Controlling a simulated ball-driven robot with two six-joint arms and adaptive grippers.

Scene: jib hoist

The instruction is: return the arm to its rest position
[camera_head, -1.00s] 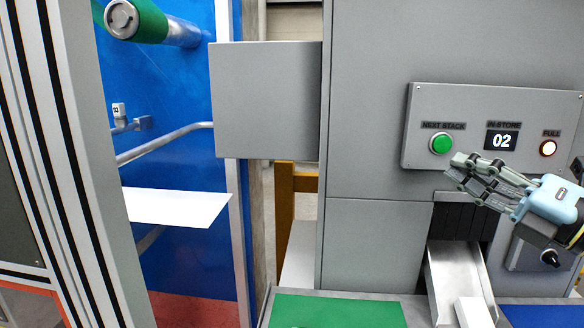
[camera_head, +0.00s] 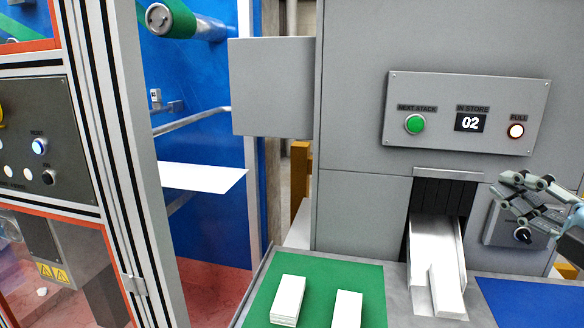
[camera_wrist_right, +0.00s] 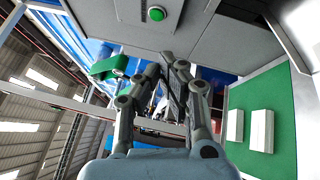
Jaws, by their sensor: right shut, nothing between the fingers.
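My right gripper (camera_head: 508,190) is at the right edge of the head view, in front of the grey machine and beside a small knob box (camera_head: 521,234). Its fingers are shut with nothing between them. It also shows in the right wrist view (camera_wrist_right: 175,75), tilted, with the machine behind it. It stands apart from the panel (camera_head: 466,112), which has a green button (camera_head: 414,124), a display reading 02 and a lit FULL lamp (camera_head: 516,131). My left gripper is not in view.
A metal chute (camera_head: 437,262) holds a white piece. White stacks (camera_head: 288,297) stand on a green mat (camera_head: 318,277); a blue mat (camera_head: 530,302) lies at right. At left are a framed cabinet post (camera_head: 118,160), a control panel (camera_head: 38,150) and a white sheet (camera_head: 203,178).

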